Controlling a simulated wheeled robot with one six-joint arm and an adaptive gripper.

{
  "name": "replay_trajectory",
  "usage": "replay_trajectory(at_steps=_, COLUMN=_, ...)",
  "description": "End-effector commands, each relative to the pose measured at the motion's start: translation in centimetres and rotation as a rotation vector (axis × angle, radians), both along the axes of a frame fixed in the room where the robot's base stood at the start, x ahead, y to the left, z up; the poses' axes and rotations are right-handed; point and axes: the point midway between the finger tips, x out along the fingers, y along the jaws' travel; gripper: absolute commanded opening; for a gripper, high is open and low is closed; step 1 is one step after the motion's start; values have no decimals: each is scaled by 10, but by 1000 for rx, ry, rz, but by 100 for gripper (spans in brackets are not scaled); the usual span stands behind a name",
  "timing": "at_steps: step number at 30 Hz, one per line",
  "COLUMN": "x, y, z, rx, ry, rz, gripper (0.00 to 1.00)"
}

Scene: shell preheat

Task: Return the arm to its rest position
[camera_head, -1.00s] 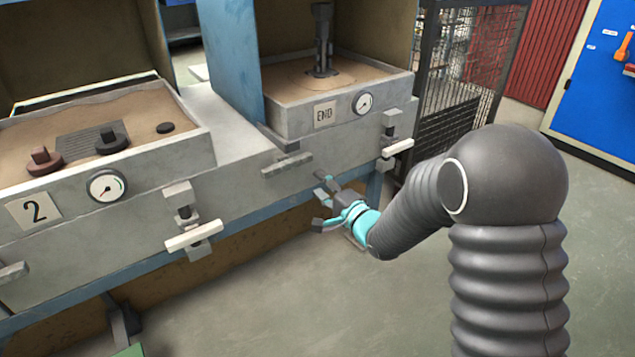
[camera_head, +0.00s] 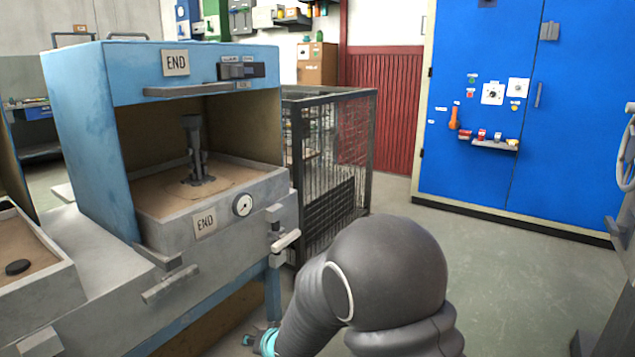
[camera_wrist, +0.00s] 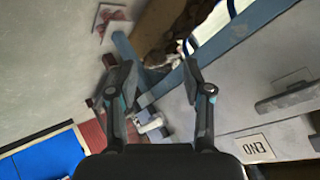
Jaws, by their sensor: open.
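My gripper (camera_wrist: 160,85) is open and empty in the wrist view, with its two fingers spread apart. The grey machine front with an upside-down END plate (camera_wrist: 256,146) shows beyond and to the right of the fingers. In the head view my gripper (camera_head: 258,341) shows only in part at the bottom edge, below the END station (camera_head: 165,220); its fingertips are small and partly cut off there. My arm is bent, with its elbow in the lower middle of the head view.
The END station's handle (camera_head: 285,241) sticks out close to my arm. A dark mesh cage (camera_head: 335,165) stands behind it. A blue cabinet (camera_head: 480,70) stands at the back right. Open floor (camera_head: 480,270) lies to the right of my arm.

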Motion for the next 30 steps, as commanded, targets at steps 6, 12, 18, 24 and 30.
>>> replay_trajectory(at_steps=6, x=-42, y=-91, z=22, rx=-367, ry=91, rz=55, gripper=50)
replay_trajectory(at_steps=12, x=-99, y=-163, z=59, rx=-560, ry=220, rz=124, gripper=50)
replay_trajectory(at_steps=18, x=-160, y=-213, z=98, rx=-630, ry=323, rz=177, gripper=50)
replay_trajectory(at_steps=24, x=-217, y=-247, z=133, rx=-624, ry=378, rz=185, gripper=50)
replay_trajectory(at_steps=30, x=-259, y=-270, z=164, rx=-570, ry=361, rz=107, gripper=50)
